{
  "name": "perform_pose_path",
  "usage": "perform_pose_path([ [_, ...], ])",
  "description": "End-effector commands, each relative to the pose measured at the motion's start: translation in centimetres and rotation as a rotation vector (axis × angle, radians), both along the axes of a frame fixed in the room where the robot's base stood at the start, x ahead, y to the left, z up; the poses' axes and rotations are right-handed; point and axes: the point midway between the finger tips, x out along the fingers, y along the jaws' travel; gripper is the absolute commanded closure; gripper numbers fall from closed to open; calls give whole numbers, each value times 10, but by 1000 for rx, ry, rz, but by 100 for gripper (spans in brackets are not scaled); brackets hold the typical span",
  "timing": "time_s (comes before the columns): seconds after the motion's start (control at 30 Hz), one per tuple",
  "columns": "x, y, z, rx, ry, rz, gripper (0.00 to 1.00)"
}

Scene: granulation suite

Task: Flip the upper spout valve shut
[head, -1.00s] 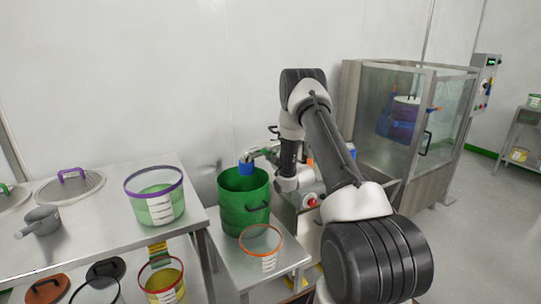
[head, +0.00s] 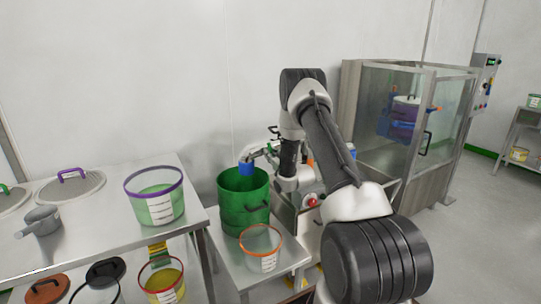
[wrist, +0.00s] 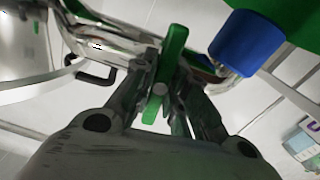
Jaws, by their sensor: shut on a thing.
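The upper spout valve shows in the wrist view as a green lever (wrist: 166,75) with a round pivot, on a shiny metal pipe (wrist: 110,42). My gripper (wrist: 165,88) has its fingers on either side of the lever and is shut on it. The spout ends in a blue sleeve (wrist: 245,43), which also shows in the head view (head: 246,168) at the mouth of a green bucket (head: 243,205). In the head view my arm and the machine mostly hide the lever and fingertips.
A clear tub with an orange rim (head: 261,248) stands in front of the bucket on a low steel table (head: 232,262). A steel table at left holds a purple-rimmed tub (head: 155,200), a scoop (head: 42,220) and lids. A glass-walled cabinet (head: 405,120) stands at right.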

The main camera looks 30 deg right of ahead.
Motion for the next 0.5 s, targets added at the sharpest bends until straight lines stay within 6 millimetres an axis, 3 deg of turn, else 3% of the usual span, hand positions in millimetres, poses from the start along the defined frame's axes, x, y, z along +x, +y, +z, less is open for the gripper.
perform_pose_path([
  [0.5, -1, 1, -2, 185, 9, 1, 100],
])
